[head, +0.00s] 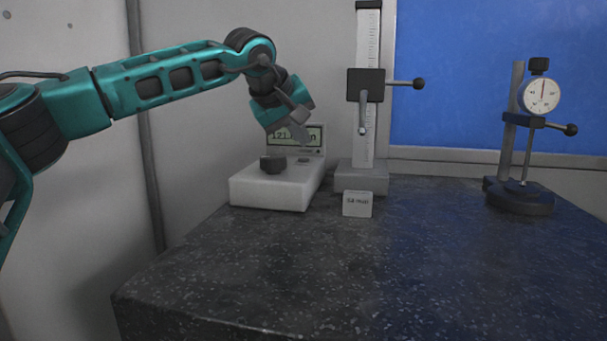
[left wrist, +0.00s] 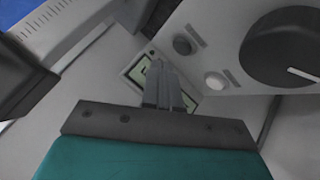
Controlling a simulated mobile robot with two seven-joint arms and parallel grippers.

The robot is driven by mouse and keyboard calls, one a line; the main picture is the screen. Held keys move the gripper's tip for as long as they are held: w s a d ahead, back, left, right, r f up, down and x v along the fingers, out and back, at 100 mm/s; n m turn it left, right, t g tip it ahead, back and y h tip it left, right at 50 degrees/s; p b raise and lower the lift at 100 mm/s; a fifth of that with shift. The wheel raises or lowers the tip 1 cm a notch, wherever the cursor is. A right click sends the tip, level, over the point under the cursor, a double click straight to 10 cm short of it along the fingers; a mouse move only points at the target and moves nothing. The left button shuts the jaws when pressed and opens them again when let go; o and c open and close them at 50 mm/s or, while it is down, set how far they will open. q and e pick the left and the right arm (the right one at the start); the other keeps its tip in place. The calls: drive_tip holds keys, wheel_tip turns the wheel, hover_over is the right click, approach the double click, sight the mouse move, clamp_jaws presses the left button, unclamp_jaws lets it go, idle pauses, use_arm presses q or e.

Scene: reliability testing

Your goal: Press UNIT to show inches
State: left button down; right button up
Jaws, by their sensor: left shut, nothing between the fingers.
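A white measuring unit (head: 265,192) sits on the dark stone table, with a green display (head: 283,136) at its back. The display begins "121."; my gripper covers part of it and I cannot read its unit for sure. A dark button (left wrist: 182,45) and a white button (left wrist: 215,80) show in the left wrist view, beside a large black knob (left wrist: 285,47). Their labels are too small to read, so I cannot tell which is UNIT. My left gripper (head: 303,138) is shut and empty, in front of the display; its fingertips (left wrist: 156,66) overlap the display in the wrist view.
A height gauge (head: 367,120) stands right of the unit, with a small labelled block (head: 357,204) in front. A dial indicator stand (head: 520,195) is at the far right. The front and middle of the stone table (head: 330,265) are clear.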

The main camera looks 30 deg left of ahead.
use_arm(q)
drive_tip(key=shift+f, duration=0.35)
use_arm(e)
drive_tip(key=shift+w+a+r, duration=0.15)
drive_tip(key=shift+w+r, duration=0.1)
drive_tip(key=shift+w, duration=0.1)
drive_tip(key=shift+s+f, duration=0.3)
drive_tip(key=shift+f, duration=0.05)
drive_tip(key=shift+w+r, duration=0.15)
drive_tip(key=shift+w, duration=0.1)
idle(0.7)
use_arm(q)
drive_tip(key=shift+f, duration=0.1)
drive_tip(key=shift+f+b, duration=0.3)
drive_tip(key=shift+f, duration=0.05)
use_arm(e)
drive_tip(key=shift+f, duration=0.25)
drive_tip(key=shift+s+f, duration=0.15)
drive_tip(key=shift+s, duration=0.05)
